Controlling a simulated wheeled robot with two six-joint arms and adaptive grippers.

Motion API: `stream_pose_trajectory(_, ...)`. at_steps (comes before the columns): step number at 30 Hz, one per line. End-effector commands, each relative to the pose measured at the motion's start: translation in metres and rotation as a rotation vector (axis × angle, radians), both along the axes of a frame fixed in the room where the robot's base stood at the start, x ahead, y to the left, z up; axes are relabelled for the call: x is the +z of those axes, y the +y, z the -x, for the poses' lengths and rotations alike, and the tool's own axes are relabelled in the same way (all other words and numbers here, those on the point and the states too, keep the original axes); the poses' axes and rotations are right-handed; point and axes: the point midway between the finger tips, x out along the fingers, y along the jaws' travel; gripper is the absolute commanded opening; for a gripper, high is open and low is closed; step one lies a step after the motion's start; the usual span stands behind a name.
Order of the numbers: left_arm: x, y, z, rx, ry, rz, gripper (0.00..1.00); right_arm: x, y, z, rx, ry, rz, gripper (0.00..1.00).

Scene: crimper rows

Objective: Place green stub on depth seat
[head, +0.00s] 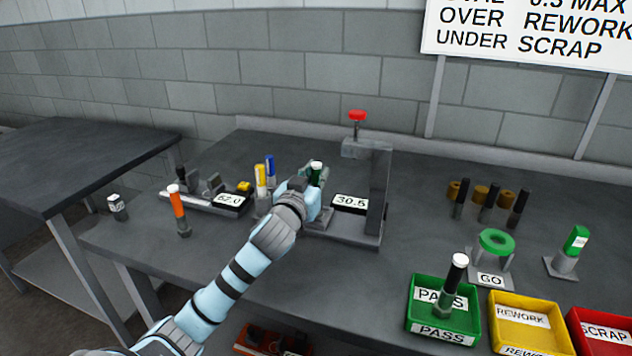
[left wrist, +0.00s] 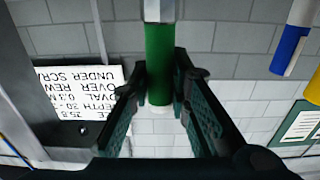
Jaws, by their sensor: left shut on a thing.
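The green stub (head: 317,173) is a green cylinder with a white cap and stands about upright in my left gripper (head: 312,182). In the left wrist view, the green stub (left wrist: 160,62) lies between the two fingers (left wrist: 160,75), with its grey metal end at the top of the picture. The grey depth gauge (head: 378,190) has a tall column and a red knob (head: 357,115); its readout (head: 350,203) says 30.5. My left gripper is at its left side, over the seat area. The hand hides the seat, so I cannot tell whether the stub touches it. My right gripper is not in view.
Left of the gripper are a 52.0 readout (head: 229,200), an orange-topped tool (head: 178,208) and yellow and blue stubs (head: 270,168). On the right are a green GO ring (head: 497,242), several dark pins, and PASS (head: 443,333), REWORK (head: 528,318) and SCRAP (head: 604,334) bins.

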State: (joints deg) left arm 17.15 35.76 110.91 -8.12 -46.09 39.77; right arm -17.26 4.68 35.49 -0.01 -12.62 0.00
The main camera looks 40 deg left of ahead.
Motion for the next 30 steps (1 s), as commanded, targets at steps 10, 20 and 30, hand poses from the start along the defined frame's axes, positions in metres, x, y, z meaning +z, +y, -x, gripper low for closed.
stream_pose_trajectory(10,-0.002,0.000,0.000,0.000,-0.002,-0.001,0.33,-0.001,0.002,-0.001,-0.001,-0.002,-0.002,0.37)
stream_pose_trajectory(20,-0.001,0.000,0.001,0.000,-0.002,-0.002,0.37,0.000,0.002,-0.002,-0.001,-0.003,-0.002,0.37)
stream_pose_trajectory(30,-0.001,-0.022,0.061,-0.005,0.001,-0.006,0.37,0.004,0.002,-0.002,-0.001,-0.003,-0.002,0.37)
